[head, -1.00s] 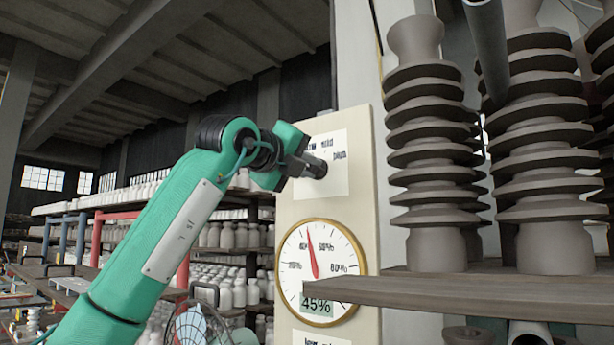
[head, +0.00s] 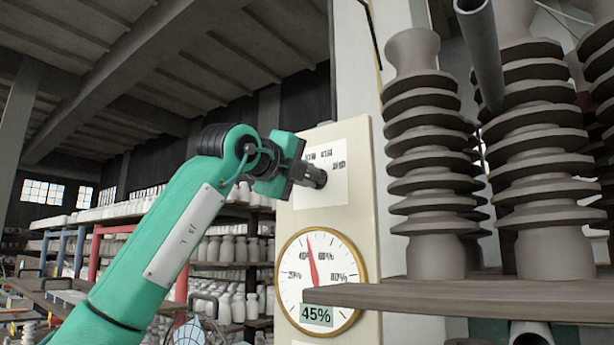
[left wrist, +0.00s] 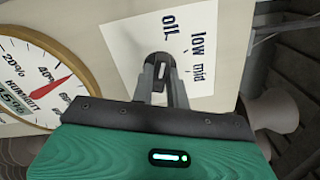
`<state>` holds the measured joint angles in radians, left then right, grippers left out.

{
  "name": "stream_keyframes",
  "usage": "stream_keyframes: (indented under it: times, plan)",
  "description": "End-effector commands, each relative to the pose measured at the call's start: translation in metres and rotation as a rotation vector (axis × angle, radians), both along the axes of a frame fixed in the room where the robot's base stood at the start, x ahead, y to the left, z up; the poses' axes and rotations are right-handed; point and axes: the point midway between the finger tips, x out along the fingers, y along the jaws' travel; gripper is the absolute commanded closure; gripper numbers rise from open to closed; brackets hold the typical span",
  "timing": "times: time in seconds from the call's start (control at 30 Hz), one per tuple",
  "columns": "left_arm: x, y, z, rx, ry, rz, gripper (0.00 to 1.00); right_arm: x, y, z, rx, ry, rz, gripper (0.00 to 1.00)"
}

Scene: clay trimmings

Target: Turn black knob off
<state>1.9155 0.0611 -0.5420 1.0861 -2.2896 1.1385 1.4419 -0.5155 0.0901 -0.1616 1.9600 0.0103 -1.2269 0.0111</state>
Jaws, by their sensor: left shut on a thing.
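The black knob (left wrist: 160,57) sits on a white label plate (left wrist: 210,25) with printed words, "low" and "mid" among them, on a cream panel (head: 352,145). My left gripper (head: 314,176) reaches the panel from the left. In the left wrist view the gripper (left wrist: 163,72) has one finger on each side of the knob and is shut on it. The fingers hide part of the knob, and its exact pointing direction is hard to read. My right gripper is not in view.
A round humidity gauge (head: 345,262) reading 45% is below the knob on the panel. A wooden shelf (head: 470,297) with large ribbed insulators (head: 424,150) stands close on the right. Racks of pale jars (head: 225,240) stand behind my left arm.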

Motion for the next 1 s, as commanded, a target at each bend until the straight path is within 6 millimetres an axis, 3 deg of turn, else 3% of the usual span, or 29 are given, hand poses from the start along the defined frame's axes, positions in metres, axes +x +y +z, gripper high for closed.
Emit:
stream_keyframes:
  times: [0.03, 0.07, 0.13, 0.17, 0.57, 1.0]
  plan:
    - [0.000, 0.000, 0.000, -0.002, 0.001, 0.000, 1.00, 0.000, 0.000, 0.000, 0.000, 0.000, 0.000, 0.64]
    - [0.000, 0.000, 0.000, -0.002, 0.001, 0.000, 0.79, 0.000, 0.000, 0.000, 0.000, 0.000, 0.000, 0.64]
    - [0.000, 0.000, 0.000, -0.002, 0.001, 0.000, 0.65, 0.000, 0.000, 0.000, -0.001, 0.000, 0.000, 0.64]
    - [0.000, 0.000, 0.000, -0.002, 0.001, 0.000, 0.63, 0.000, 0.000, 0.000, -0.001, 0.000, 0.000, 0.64]
    - [-0.008, 0.007, -0.001, -0.002, -0.001, 0.000, 0.63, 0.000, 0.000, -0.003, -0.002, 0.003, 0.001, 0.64]
    - [-0.083, 0.062, -0.002, 0.000, -0.002, 0.001, 0.63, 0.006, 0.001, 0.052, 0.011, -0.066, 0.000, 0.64]
